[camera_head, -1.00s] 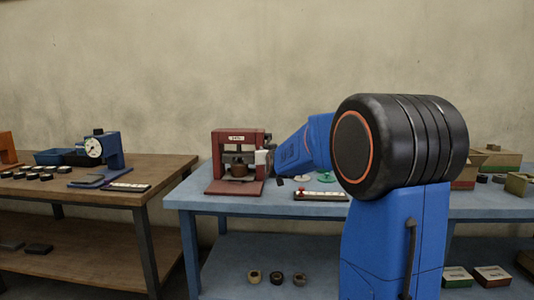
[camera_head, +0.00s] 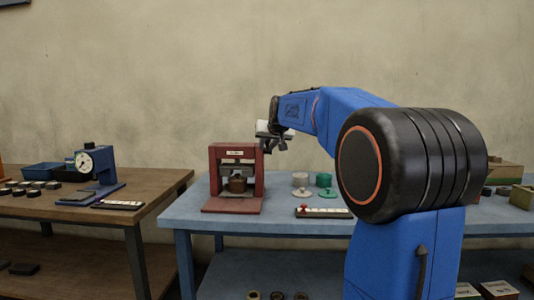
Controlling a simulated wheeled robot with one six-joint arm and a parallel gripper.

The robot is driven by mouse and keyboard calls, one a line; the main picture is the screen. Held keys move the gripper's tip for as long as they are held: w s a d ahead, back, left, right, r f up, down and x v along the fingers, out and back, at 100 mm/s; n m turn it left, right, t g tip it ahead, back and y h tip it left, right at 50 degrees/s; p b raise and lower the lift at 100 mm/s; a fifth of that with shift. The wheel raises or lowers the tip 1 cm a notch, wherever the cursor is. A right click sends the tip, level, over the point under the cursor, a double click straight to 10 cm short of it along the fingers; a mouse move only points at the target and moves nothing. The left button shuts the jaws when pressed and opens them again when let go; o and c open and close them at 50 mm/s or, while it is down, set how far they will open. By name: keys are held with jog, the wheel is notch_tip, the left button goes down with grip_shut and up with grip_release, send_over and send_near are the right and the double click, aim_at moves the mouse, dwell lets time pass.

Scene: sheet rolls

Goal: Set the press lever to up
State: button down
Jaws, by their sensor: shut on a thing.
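The red press (camera_head: 216,172) stands on the blue table at the left end, its base plate (camera_head: 232,204) towards me. A brown round piece (camera_head: 237,185) sits inside its frame. My gripper (camera_head: 271,145) is at the upper right corner of the press, about level with its top beam. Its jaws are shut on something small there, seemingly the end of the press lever. The lever itself is mostly hidden by the jaws and too small to make out clearly. My blue arm reaches in from the right, above the table.
A white strip tray (camera_head: 324,213) with a red knob lies right of the press. White (camera_head: 300,180) and green (camera_head: 323,180) stands are behind it. The brown table (camera_head: 150,190) at left carries a blue dial gauge (camera_head: 103,175). Boxes stand at far right.

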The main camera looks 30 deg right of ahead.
jog(key=shift+w+d+r+g, duration=0.15)
jog(key=shift+w+r+g, duration=0.2)
jog(key=shift+r, duration=0.45)
jog(key=shift+w+d+r, duration=0.25)
jog(key=shift+w+r, duration=0.15)
jog(key=shift+r, duration=0.3)
jog(key=shift+w+d+r, duration=0.2)
jog(key=shift+w+r, duration=0.15)
jog(key=shift+r, duration=0.45)
jog(key=c, duration=1.5)
grip_release()
jog(key=shift+o, duration=0.2)
jog(key=shift+s, duration=0.2)
jog(key=v, duration=1.7)
jog(key=shift+d, duration=0.2)
